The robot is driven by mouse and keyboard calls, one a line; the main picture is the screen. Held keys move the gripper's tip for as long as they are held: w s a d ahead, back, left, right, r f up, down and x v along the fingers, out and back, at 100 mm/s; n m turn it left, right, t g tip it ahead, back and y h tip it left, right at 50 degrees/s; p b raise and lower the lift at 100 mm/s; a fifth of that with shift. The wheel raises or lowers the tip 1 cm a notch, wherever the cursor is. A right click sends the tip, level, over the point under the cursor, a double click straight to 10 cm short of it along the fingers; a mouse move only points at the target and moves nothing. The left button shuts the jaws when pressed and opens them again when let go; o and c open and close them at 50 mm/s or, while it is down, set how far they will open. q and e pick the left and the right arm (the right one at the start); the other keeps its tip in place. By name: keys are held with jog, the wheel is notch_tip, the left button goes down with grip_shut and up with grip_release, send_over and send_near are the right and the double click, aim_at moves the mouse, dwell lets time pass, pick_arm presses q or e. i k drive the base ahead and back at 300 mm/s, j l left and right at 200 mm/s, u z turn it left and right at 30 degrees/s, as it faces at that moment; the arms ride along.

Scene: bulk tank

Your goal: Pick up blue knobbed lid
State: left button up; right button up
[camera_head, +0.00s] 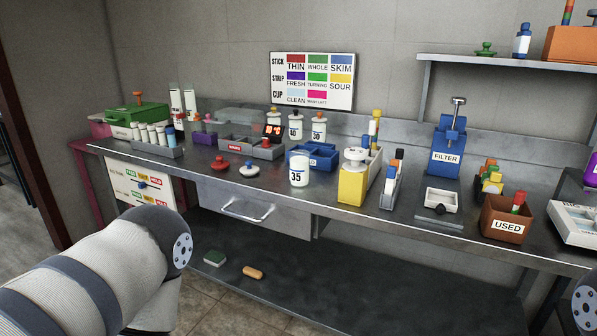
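Two small knobbed lids lie on the steel bench left of the middle. One is a dark red lid (220,164); beside it on the right is a pale lid with a reddish knob (249,170). Whether its rim is bluish is too small to tell, and I cannot make out a plainly blue knobbed lid. A white jar (299,171) marked 35 stands right of them. My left arm reaches in at the lower left, below the bench edge, and part of my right arm shows at the right edge. Neither gripper is in view.
Behind the lids are a grey divided tray (240,143) and a blue bin (318,163). A yellow box (353,187), a blue FILTER stand (447,155) and a brown USED bin (504,228) stand to the right. The bench front around the lids is clear. A drawer handle (246,213) juts out below.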

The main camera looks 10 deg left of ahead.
aim_at(249, 170)
jog(key=i+j, duration=0.3)
jog(key=j, duration=0.15)
jog(key=i+j+u, duration=0.1)
jog(key=i+j, duration=0.25)
jog(key=j, duration=0.1)
